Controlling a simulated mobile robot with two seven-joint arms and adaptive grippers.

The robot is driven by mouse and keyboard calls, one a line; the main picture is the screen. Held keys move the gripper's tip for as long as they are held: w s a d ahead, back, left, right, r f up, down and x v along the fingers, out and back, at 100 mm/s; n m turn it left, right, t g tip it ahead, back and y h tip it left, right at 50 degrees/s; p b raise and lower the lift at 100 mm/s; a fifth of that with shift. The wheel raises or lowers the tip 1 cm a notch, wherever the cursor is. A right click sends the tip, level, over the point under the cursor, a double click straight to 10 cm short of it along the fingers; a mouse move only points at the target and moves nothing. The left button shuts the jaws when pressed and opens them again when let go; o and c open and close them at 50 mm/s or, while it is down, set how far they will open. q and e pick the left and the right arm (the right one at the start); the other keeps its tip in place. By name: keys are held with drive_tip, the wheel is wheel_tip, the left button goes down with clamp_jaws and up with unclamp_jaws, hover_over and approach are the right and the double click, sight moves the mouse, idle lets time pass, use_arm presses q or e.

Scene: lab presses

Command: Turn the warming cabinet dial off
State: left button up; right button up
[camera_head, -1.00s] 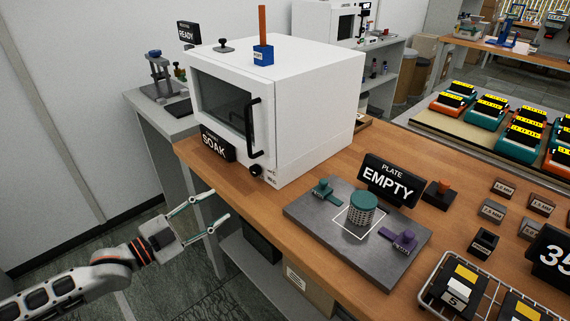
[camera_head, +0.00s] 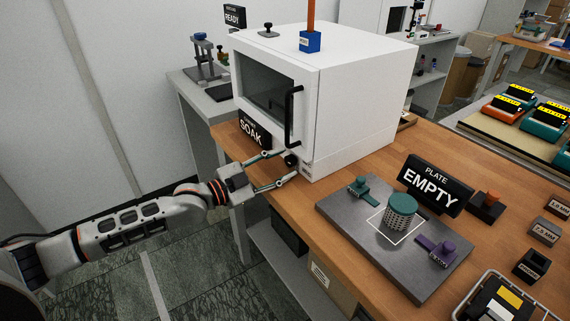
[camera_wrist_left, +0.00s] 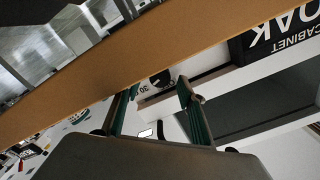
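The white warming cabinet (camera_head: 362,105) stands on the wooden bench with its dark-windowed door shut. Its small black dial (camera_head: 291,160) is low on the front, under the door handle. In the left wrist view the dial (camera_wrist_left: 160,78) shows between the fingertips, beside a pale scale plate marked 30. My left gripper (camera_head: 291,165) is open, its two fingers spread at the dial, and holds nothing. I cannot tell whether a finger touches the dial. The left gripper also shows in the left wrist view (camera_wrist_left: 158,88). My right gripper is not in view.
A black SOAK sign (camera_head: 253,130) stands left of the dial, close to the left gripper. A grey plate (camera_head: 340,209) with a green perforated cylinder (camera_head: 400,212) lies on the bench to the right. The EMPTY sign (camera_head: 436,184) stands behind it. Floor space is open before the bench.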

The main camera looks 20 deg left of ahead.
use_arm(q)
drive_tip(key=shift+w+d, duration=0.45)
drive_tip(key=shift+w, duration=0.1)
drive_tip(key=c, duration=1.1)
